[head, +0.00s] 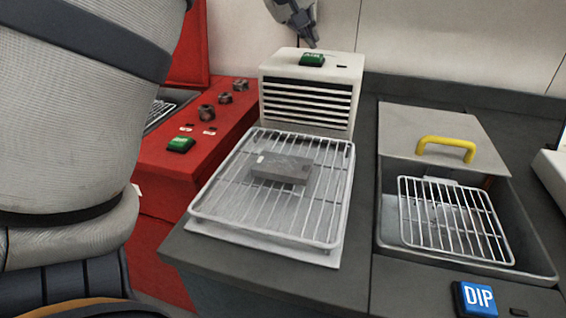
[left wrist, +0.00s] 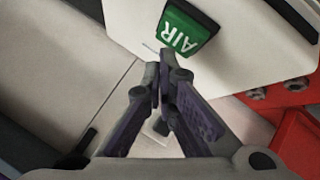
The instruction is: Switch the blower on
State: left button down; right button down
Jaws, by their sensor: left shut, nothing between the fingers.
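The blower (head: 306,100) is a white box with dark slots in its front, standing at the back of the bench. Its green rocker switch (head: 312,59) sits on top; in the left wrist view the switch (left wrist: 187,32) reads AIR. My left gripper (head: 312,42) comes down from the top of the head view, just behind and above the switch. In the left wrist view its fingers (left wrist: 164,72) are shut and empty, with the tips close to the switch's edge. I cannot tell whether they touch it. My right gripper is not in view.
A wire rack (head: 225,205) with a grey metal block (head: 282,168) stands before the blower. A red machine (head: 160,150) with knobs and a green button (head: 181,145) is at left. A dip tank (head: 380,215) with a yellow-handled lid (head: 402,135) and blue DIP button (head: 476,299) is at right.

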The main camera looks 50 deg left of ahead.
aim_at(309, 54)
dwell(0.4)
pick_arm(q)
jog(key=shift+f, duration=0.45)
jog(key=shift+f, duration=0.35)
dwell(0.4)
jog(key=shift+r, duration=0.75)
notch_tip(309, 54, up, 6)
dwell(0.5)
